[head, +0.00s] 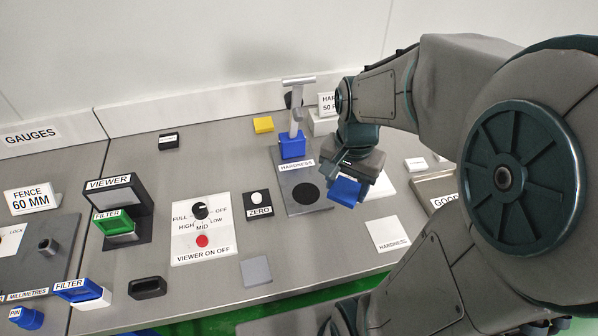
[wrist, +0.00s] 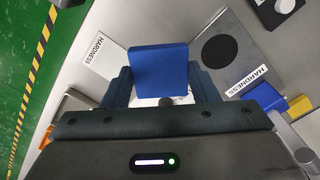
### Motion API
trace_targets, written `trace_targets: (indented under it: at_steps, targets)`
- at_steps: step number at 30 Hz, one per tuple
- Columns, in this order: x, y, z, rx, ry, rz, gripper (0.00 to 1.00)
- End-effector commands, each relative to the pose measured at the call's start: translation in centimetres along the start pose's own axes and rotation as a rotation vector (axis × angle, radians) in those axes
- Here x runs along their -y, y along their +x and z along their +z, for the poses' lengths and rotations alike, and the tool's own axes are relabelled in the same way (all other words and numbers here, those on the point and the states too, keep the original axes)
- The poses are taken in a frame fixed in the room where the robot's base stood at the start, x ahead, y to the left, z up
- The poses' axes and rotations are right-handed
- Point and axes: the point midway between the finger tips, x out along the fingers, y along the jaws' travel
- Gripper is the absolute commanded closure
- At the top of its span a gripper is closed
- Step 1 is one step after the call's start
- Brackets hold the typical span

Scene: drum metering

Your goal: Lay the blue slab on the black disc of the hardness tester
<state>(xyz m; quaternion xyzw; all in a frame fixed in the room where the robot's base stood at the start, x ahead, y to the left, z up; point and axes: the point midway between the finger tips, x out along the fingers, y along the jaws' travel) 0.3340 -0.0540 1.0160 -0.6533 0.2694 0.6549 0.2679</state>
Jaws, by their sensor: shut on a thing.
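My gripper (head: 352,172) is shut on the blue slab (head: 345,191) and holds it above the bench, to the right of the hardness tester. In the wrist view the slab (wrist: 158,70) sits between the two fingers (wrist: 160,85). The black disc (head: 305,193) lies bare on the grey base plate of the hardness tester (head: 298,170), below its blue head. In the wrist view the disc (wrist: 218,51) shows to the right of the slab, clear of it. The underside of the slab is hidden.
The tester's column and lever (head: 297,105) rise behind the disc. A yellow block (head: 263,125) lies behind it. A white HARDNESS card (head: 388,234) lies at front right, and the ZERO button (head: 259,203) stands to the left. A tray (head: 432,190) is at the right.

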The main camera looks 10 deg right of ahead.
Motion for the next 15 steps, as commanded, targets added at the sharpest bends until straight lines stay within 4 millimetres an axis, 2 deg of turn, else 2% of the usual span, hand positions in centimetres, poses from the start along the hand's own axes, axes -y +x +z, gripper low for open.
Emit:
trace_targets:
  at_steps: [5,15]
  targets:
    - [0.8,0.6,-0.2,0.002,0.01,0.001,0.69]
    - [6.3,3.9,-1.7,0.003,0.005,0.003,0.69]
